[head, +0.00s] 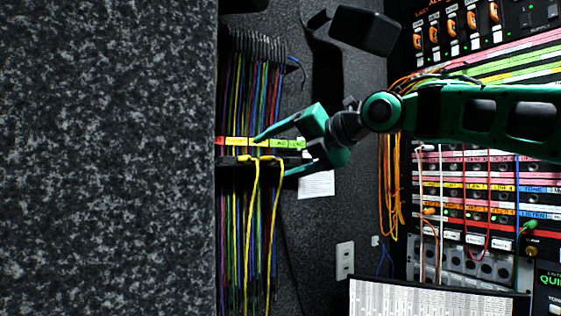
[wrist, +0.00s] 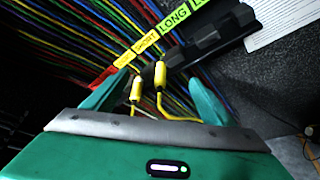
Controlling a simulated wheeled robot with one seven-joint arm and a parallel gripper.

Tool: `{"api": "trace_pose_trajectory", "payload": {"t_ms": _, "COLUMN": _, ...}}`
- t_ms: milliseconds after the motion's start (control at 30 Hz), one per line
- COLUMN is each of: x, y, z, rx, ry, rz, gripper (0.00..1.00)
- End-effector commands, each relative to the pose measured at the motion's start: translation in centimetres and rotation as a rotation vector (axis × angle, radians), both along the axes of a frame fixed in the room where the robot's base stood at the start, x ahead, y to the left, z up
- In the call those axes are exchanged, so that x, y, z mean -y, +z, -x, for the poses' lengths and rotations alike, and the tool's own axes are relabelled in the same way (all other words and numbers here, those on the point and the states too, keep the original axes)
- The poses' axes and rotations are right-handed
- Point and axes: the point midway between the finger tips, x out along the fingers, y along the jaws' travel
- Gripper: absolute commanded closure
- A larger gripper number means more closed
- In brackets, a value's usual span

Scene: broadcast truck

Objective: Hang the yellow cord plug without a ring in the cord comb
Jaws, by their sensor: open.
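Two yellow cord plugs lie between the fingers of my open green gripper (head: 272,157). In the wrist view they are the left yellow plug (wrist: 136,88) and the right yellow plug (wrist: 160,74), with the gripper (wrist: 160,78) around both and shut on neither. Their yellow cords (head: 252,200) hang down in the head view. I cannot tell which plug has a ring. The black cord comb (wrist: 210,45) runs just beyond the plugs, under a label strip (wrist: 145,42) reading SHORT and LONG; the strip also shows in the head view (head: 262,142).
Many coloured cords hang behind the plugs. A black rack (head: 255,45) holds cords above. A white paper (head: 317,184) is on the wall right of the comb. Patch panels with cables (head: 470,205) fill the right side. A speckled grey surface (head: 105,160) fills the left.

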Motion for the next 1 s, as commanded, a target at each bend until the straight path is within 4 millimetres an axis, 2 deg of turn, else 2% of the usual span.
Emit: {"api": "trace_pose_trajectory", "payload": {"t_ms": 1000, "x": 1.3, "y": 0.0, "z": 1.7, "rx": 0.0, "ry": 0.0, "rz": 0.0, "gripper": 0.22}}
